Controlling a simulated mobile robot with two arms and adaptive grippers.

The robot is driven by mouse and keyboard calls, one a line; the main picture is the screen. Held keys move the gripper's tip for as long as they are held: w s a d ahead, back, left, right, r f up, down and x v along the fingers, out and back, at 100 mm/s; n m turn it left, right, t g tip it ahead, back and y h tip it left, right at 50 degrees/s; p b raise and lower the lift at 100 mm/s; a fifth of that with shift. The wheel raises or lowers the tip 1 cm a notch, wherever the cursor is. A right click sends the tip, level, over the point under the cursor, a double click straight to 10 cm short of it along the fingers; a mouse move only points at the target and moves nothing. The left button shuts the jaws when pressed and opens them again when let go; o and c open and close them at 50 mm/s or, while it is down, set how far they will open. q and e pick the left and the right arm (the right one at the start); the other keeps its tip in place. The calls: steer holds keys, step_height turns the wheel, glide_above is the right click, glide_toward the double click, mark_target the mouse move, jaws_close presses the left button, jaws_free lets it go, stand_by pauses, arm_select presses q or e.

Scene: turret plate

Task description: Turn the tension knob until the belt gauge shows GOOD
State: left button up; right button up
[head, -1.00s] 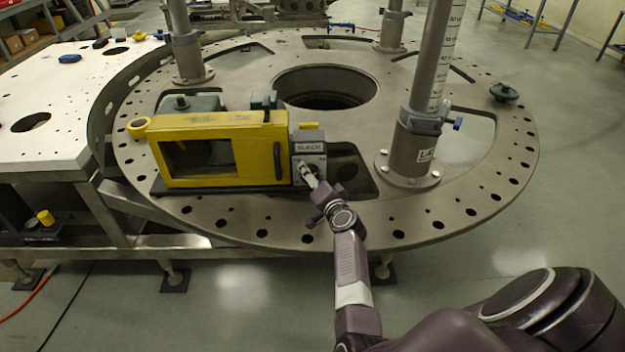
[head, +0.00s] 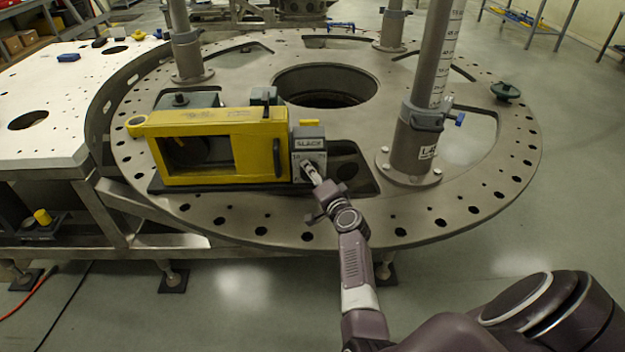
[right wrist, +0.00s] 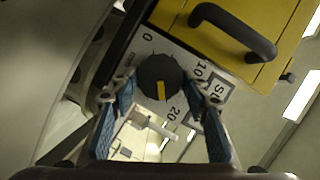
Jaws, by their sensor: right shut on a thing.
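The yellow-framed belt unit (head: 215,182) sits on the round turret plate. On its right end is a small grey gauge box (head: 308,142) with a display that appears to read SLACK. Below the display is the tension knob, hidden behind my right gripper (head: 312,172) in the head view. In the right wrist view the knob (right wrist: 158,75) is round and dark with a yellow pointer mark directed toward the bottom, near the 20. A dial marked 0, 10 and 20 surrounds it. My right gripper (right wrist: 160,100) is shut on the knob, one blue-padded finger each side. My left gripper is out of view.
The turret plate (head: 250,215) has a ring of holes and a large centre opening. A grey post (head: 430,90) stands right of the gauge, near my right arm. A black handle (right wrist: 235,30) on the yellow frame is close beside the knob. A white table (head: 50,100) adjoins at left.

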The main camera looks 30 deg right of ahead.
steer(key=m+b, duration=0.2)
steer(key=b, duration=0.1)
steer(key=f+m+t+b, duration=0.1)
steer(key=m+b, duration=0.1)
steer(key=b, duration=0.1)
steer(key=shift+f+t+b, duration=0.1)
steer(key=shift+t+b, duration=0.2)
steer(key=shift+m+t+b, duration=0.4)
steer(key=shift+m+b, duration=0.7)
steer(key=shift+b, duration=0.2)
steer(key=shift+r, duration=0.2)
steer(key=o, duration=1.2)
steer(key=shift+c, duration=0.2)
steer(key=shift+s, duration=0.1)
steer(key=s, duration=0.4)
steer(key=s+a, duration=0.1)
steer(key=s, duration=0.2)
steer(key=s+a, duration=0.1)
steer(key=s, duration=0.3)
steer(key=shift+s+a+f, duration=0.1)
steer(key=shift+s+f, duration=0.05)
steer(key=shift+s, duration=0.2)
